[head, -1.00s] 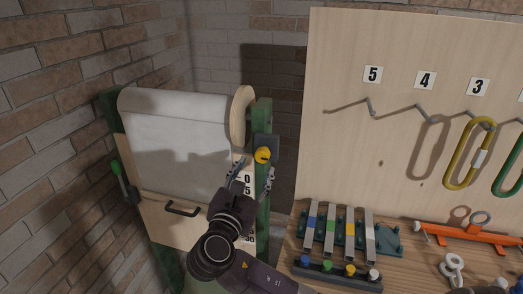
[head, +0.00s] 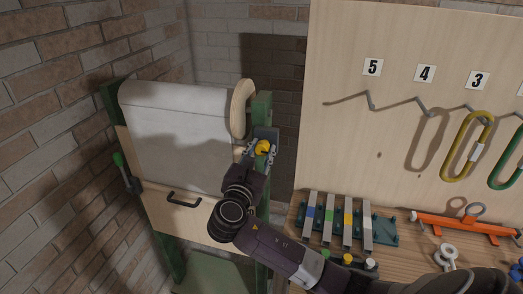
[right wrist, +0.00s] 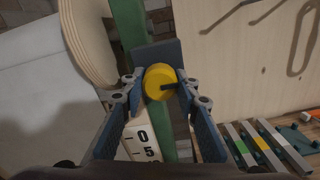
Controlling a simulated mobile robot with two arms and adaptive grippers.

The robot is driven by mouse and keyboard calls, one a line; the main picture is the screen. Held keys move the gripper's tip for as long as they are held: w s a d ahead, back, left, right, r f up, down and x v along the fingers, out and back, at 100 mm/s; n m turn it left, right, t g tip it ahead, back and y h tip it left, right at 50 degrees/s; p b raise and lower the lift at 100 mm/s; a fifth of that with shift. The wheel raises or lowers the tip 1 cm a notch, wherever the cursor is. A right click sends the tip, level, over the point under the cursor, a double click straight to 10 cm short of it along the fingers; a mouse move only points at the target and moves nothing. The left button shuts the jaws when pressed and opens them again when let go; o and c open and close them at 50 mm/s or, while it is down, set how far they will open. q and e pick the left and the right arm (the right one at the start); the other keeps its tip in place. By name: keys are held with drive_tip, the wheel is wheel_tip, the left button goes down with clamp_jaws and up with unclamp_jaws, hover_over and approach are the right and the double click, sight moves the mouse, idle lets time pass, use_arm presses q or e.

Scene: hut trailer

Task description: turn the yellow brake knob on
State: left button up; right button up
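The yellow brake knob (head: 263,147) sits on a dark plate (head: 267,134) on the green post (head: 262,107) at the right of the roll frame. In the right wrist view the knob (right wrist: 160,82) is round with a dark mark at its right side. My right gripper (head: 259,151) is at the knob, its two fingers (right wrist: 160,90) on either side of it. The fingers are spread about as wide as the knob; whether they touch it firmly is hard to tell. My left gripper is not in view.
A white roll sheet (head: 178,130) with a wooden end disc (head: 242,108) is left of the post. A green-handled lever (head: 122,167) is at far left. The pegboard (head: 400,110) and workbench with a colored-key rack (head: 345,222) are to the right.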

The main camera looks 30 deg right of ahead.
drive_tip(key=c, duration=0.5)
drive_tip(key=shift+f+m, duration=0.1)
drive_tip(key=shift+m, duration=0.2)
drive_tip(key=m+b, duration=0.2)
drive_tip(key=m, duration=0.1)
drive_tip(key=shift+f+m, duration=0.1)
drive_tip(key=shift+m, duration=0.2)
drive_tip(key=m+b, duration=0.2)
drive_tip(key=m, duration=0.1)
drive_tip(key=shift+m, duration=0.4)
drive_tip(key=m+b, duration=0.4)
drive_tip(key=m, duration=0.1)
drive_tip(key=shift+m+b, duration=1.75)
drive_tip(key=shift+m, duration=0.75)
